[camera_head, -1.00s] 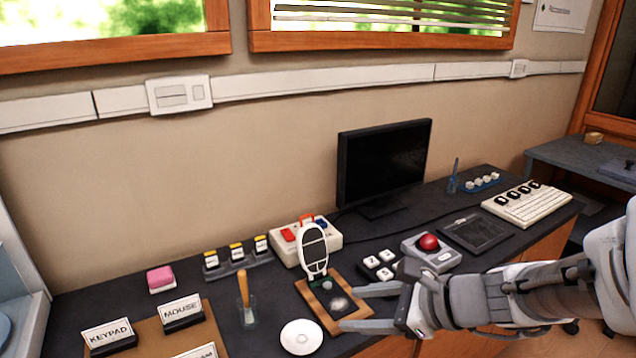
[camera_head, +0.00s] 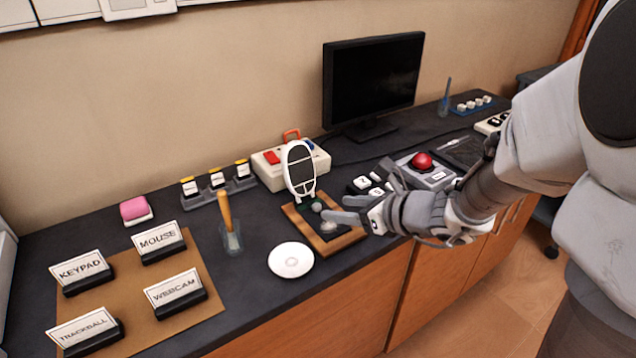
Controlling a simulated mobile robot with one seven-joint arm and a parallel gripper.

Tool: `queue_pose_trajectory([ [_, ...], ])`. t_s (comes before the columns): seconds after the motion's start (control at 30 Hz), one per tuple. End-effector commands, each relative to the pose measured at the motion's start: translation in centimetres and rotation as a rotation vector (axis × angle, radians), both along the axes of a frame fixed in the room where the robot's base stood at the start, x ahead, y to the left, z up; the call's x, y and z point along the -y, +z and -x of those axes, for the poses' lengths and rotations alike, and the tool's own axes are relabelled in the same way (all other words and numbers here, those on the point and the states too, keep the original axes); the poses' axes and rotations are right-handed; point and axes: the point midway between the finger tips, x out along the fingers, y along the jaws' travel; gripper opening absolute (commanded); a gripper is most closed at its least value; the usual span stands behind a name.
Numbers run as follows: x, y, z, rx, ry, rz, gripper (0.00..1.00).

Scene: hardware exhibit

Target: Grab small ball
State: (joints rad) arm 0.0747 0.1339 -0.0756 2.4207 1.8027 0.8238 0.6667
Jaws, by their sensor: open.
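A small grey ball (camera_head: 316,206) sits at the upright white oval shell's foot, on a wooden-edged tray (camera_head: 296,221). A paler round spot (camera_head: 328,226) shows on the tray's dark pad; I cannot tell if it is a ball or a recess. My gripper (camera_head: 334,208) is open, its fingers pointing left over the tray's right part. The fingertips appear close to the ball's right side, with nothing visible between them. Their height above the tray is hard to tell.
The white oval shell (camera_head: 299,170) stands at the tray's back. A white disc (camera_head: 291,260) lies to the left, near a glass with a wooden-handled tool (camera_head: 225,212). A monitor (camera_head: 372,80) stands behind.

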Motion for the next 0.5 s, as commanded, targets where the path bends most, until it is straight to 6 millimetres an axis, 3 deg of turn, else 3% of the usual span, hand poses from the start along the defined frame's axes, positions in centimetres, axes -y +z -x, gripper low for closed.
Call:
queue_pose_trajectory([
  [0.5, -3.0, -2.8, -3.2, 0.001, 0.004, 0.001, 0.61],
])
